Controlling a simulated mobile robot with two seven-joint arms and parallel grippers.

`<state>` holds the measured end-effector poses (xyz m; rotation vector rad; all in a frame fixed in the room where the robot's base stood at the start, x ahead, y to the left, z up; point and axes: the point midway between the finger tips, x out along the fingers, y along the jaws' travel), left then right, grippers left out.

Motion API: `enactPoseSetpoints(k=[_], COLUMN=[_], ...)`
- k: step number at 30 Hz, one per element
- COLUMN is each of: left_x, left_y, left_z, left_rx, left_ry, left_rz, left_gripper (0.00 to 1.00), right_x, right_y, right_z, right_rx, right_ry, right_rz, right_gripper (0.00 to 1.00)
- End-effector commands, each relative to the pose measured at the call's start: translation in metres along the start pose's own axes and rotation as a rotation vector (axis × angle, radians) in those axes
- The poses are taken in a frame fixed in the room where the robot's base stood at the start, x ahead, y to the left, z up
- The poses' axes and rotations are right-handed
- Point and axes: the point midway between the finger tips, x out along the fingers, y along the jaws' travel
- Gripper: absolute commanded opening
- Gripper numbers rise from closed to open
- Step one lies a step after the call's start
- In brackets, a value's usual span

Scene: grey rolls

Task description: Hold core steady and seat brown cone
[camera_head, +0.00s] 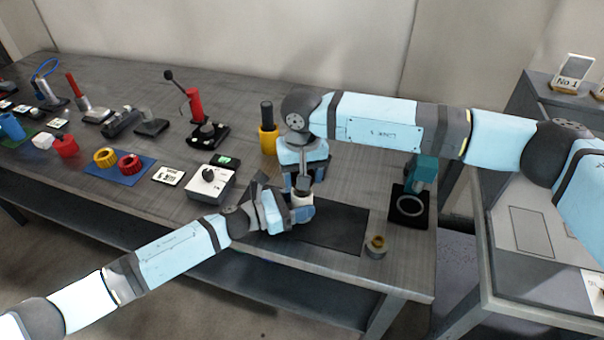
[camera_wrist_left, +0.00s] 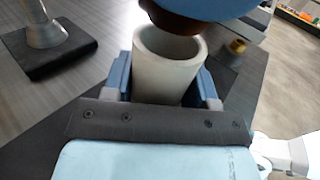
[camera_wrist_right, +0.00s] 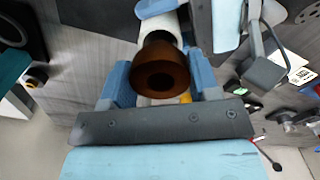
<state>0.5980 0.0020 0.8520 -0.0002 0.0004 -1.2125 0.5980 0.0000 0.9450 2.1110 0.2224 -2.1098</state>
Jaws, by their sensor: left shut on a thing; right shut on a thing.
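The core is a hollow white tube (camera_wrist_left: 163,72), held upright with its open mouth up in the left wrist view. My left gripper (camera_head: 297,211) is shut on its sides, low over the dark mat. The brown cone (camera_wrist_right: 160,70) is in the right wrist view, a hole showing in its near end. My right gripper (camera_head: 304,178) comes from above and is shut on the cone. The cone's lower part (camera_wrist_left: 180,22) shows over the core's far rim in the left wrist view. The white core (camera_wrist_right: 160,27) lies just beyond it. Whether they touch is unclear.
A dark mat (camera_head: 335,228) lies under the grippers. A small ringed part (camera_head: 376,248) sits near the front right edge. A teal device (camera_head: 423,172) on a black base stands right, a yellow cup (camera_head: 268,142) behind left. A white dial box (camera_head: 210,183) stands left.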

Motion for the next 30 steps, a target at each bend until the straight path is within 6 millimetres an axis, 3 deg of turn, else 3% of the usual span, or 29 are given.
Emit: enactPoseSetpoints(k=[11,30], left_x=[0.000,0.000], left_y=[0.000,0.000], left_z=[0.000,0.000], left_rx=[0.000,0.000], left_ry=[0.000,0.000], left_rz=[0.000,0.000], left_gripper=[0.28,0.28], right_x=[0.001,0.019], right_y=[0.000,-0.001], right_z=[0.000,0.000], right_rx=[0.000,0.000], right_ry=[0.000,0.001], right_rz=[0.000,-0.001], right_gripper=[0.24,0.24])
